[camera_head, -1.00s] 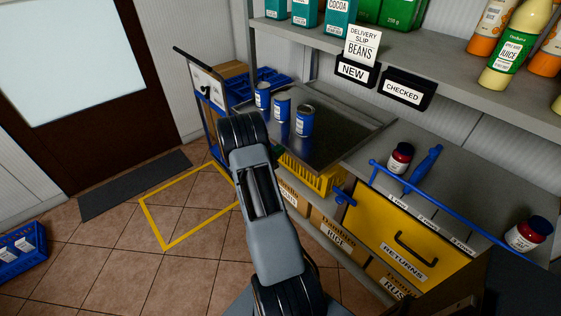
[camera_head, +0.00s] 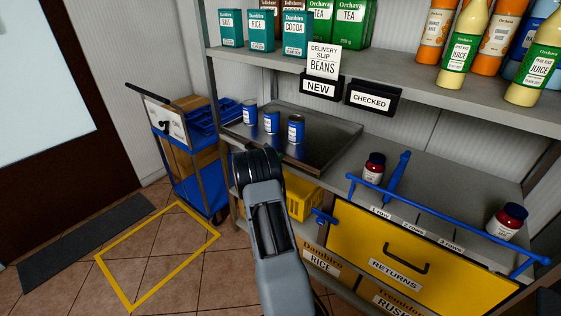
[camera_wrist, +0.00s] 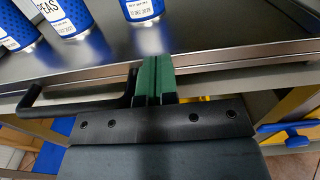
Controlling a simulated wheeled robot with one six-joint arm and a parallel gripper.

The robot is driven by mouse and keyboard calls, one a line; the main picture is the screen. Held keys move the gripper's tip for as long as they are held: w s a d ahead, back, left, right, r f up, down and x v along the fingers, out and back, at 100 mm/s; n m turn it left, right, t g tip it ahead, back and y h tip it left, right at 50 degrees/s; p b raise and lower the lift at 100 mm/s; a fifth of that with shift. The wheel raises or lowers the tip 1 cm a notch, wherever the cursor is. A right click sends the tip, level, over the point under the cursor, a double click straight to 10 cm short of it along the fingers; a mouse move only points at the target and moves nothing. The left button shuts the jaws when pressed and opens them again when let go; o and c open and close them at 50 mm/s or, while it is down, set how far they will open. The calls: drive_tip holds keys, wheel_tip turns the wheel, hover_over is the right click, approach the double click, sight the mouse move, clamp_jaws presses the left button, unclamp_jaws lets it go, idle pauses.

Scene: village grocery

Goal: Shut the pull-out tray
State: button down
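The pull-out tray (camera_head: 338,143) is a shallow grey metal tray with a raised rim on the shelf unit. Three blue cans (camera_head: 272,123) stand in it towards the left. In the wrist view its front rim (camera_wrist: 235,58) runs across the picture, with a black bar handle (camera_wrist: 75,106) at the left. My gripper (camera_wrist: 153,75) has its green fingers together, pointing at the tray front just right of the handle's visible end. I cannot tell whether they touch it. In the head view my arm hides part of the tray front and the fingertips.
A yellow RETURNS drawer (camera_head: 420,268) with blue rails (camera_head: 440,217) is at the right, two red jars (camera_head: 374,168) above it. A yellow crate (camera_head: 303,197) sits below the tray. A blue trolley (camera_head: 192,185) stands left. The tiled floor in front is clear.

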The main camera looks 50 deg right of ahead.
drive_tip(key=shift+d+r, duration=0.25)
drive_tip(key=shift+r, duration=0.05)
drive_tip(key=s+a, duration=0.1)
drive_tip(key=a, duration=1.4)
drive_tip(key=s+a+f+m+g+y, duration=0.1)
drive_tip(key=s+f+m+g+y, duration=0.35)
drive_tip(key=s+m, duration=0.2)
drive_tip(key=s+a+r+m+g+y+p, duration=0.1)
drive_tip(key=s+a+r+m+y+p, duration=0.1)
drive_tip(key=s+a+m+y, duration=0.35)
drive_tip(key=s+a+r+m+t+y+p, duration=0.3)
drive_tip(key=s+a+r+y, duration=0.1)
drive_tip(key=a+r, duration=0.6)
drive_tip(key=s+a+r+m+t+y+p, duration=0.4)
drive_tip(key=a+r, duration=0.6)
drive_tip(key=a, duration=0.2)
drive_tip(key=shift+a+r+p, duration=0.25)
drive_tip(key=shift+a+p, duration=0.05)
drive_tip(key=shift+a, duration=0.1)
